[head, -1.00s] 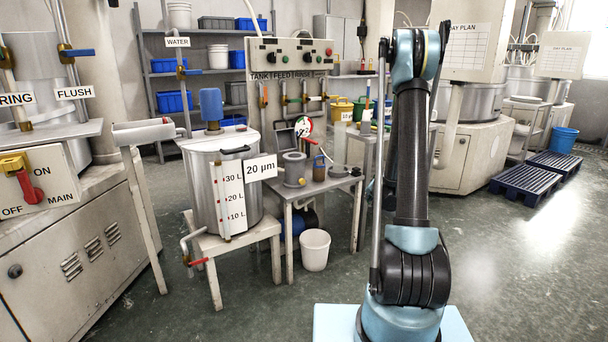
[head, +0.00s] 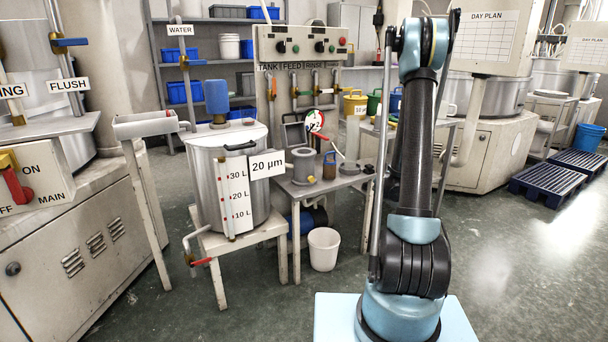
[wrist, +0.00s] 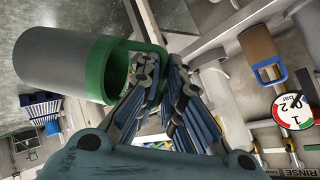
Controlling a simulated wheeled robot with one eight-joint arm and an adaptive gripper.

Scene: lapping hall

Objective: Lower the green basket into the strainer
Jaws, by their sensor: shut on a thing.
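The green basket (wrist: 97,70) has a green rim, a green handle and a grey body; it lies sideways across the upper left of the wrist view. My gripper (wrist: 163,74) is shut on its handle. Basket and gripper do not show in the head view; my arm stands at right there. A grey cylinder that looks like the strainer (head: 303,166) stands on the small side table, beside a brown basket with a blue handle (head: 329,167), which also shows in the wrist view (wrist: 261,50). I cannot clearly tell the strainer in the wrist view.
A steel tank (head: 207,185) labelled 20 µm stands left of the small table (head: 340,184). A pressure gauge (head: 314,121) rises behind the table. A white bucket (head: 323,249) is on the floor below. Open floor lies in front and at right.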

